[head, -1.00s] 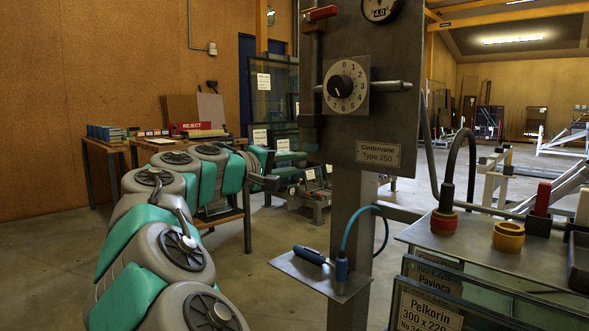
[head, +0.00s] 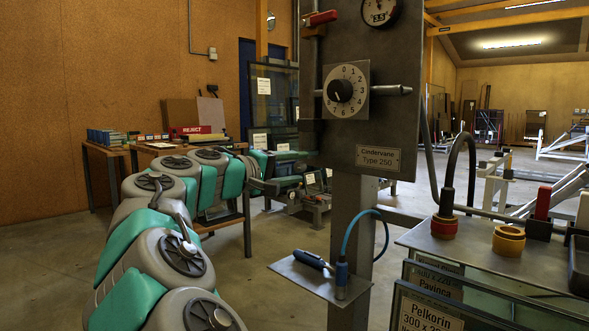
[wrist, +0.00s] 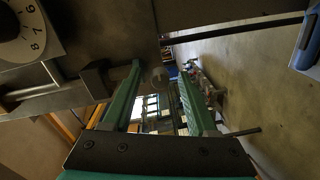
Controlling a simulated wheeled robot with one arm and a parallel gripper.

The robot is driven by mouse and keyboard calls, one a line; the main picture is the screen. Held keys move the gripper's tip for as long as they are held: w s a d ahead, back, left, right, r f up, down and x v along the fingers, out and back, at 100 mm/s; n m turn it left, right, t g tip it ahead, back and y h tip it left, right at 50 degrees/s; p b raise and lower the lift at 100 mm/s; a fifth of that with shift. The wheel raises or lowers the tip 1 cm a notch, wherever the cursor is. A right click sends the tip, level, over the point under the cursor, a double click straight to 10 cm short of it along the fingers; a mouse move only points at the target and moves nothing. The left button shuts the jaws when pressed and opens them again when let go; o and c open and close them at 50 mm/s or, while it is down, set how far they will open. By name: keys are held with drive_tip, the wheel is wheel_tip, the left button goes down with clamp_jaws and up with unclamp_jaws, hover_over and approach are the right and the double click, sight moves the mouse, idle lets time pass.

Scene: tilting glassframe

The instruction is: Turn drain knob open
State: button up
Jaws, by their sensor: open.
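My gripper (wrist: 160,76) is open in the wrist view, its two green fingers apart. A small, dim, greyish round thing shows between the fingertips; I cannot tell whether it is the drain knob or whether the fingers touch it. In the head view a grey panel (head: 385,130) carries a white numbered dial with a black knob (head: 340,90). The dial's edge also shows at the top left of the wrist view (wrist: 25,28). A red-handled lever (head: 321,18) sits on the pipe at the panel's left edge. No drain label is readable.
A round gauge (head: 379,10) is at the panel's top. A small shelf (head: 320,276) with a blue-handled tool (head: 312,260) is below. Glass panes with a label (head: 430,312) and a metal bench top (head: 470,255) stand right. A table (head: 105,150) is at back left.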

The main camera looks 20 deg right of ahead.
drive_tip(key=shift+a, duration=0.1)
drive_tip(key=v, duration=0.7)
drive_tip(key=shift+a+p, duration=0.25)
drive_tip(key=shift+p, duration=0.1)
drive_tip(key=shift+s, duration=0.2)
